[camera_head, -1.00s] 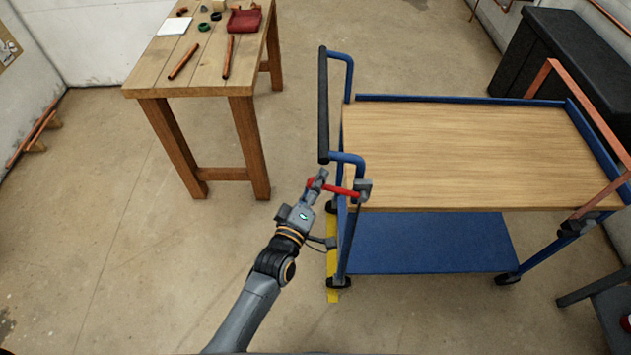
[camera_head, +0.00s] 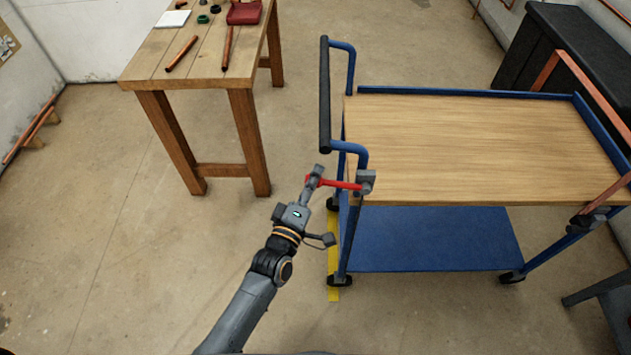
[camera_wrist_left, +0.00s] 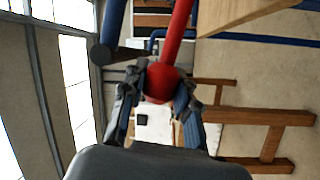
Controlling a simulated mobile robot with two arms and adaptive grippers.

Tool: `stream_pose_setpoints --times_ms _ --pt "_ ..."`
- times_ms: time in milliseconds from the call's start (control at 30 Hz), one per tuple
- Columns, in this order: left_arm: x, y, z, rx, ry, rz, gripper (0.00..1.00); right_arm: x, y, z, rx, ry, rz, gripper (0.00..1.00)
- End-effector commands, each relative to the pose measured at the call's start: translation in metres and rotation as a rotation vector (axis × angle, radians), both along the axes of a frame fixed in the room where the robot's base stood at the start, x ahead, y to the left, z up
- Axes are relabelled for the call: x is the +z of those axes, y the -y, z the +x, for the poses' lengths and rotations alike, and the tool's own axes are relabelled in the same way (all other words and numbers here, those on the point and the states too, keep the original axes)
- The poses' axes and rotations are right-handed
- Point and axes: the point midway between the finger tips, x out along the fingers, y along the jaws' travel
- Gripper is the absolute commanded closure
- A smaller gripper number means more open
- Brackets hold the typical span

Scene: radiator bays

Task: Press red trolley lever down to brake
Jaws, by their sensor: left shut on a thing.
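The red lever (camera_head: 340,184) sticks out to the left from a grey pivot block (camera_head: 366,181) at the near left corner of the trolley (camera_head: 440,150). It looks about level in the head view. My left gripper (camera_head: 315,178) is shut on the lever's free end. In the left wrist view the lever's rounded red knob (camera_wrist_left: 160,82) sits between the two fingers (camera_wrist_left: 160,100). The fingers hide part of the lever's end in the head view.
The trolley's dark push handle (camera_head: 324,95) stands just beyond the lever. A yellow floor strip (camera_head: 333,294) lies by the trolley's left wheels. A wooden workbench (camera_head: 160,70) with copper pipes stands at the back left. The floor left of my arm is clear.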

Motion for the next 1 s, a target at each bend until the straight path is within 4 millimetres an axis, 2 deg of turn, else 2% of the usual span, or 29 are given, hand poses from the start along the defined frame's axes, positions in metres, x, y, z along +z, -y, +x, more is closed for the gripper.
stream_pose_setpoints --times_ms 33,500,700,1000 --pt "-0.017 -0.002 0.000 0.000 0.000 -0.039 1.00 -0.021 0.000 0.000 0.000 0.000 0.000 0.60" --pt "-0.067 -0.001 0.000 0.000 0.001 -0.449 1.00 -0.119 0.001 0.000 0.000 0.000 -0.001 0.60" --pt "-0.080 0.003 0.000 0.001 -0.001 -0.574 1.00 -0.147 0.001 0.000 0.001 0.000 -0.002 0.60" --pt "-0.087 0.008 0.000 0.000 0.000 -0.673 1.00 -0.166 0.002 0.000 0.001 0.000 -0.002 0.60"
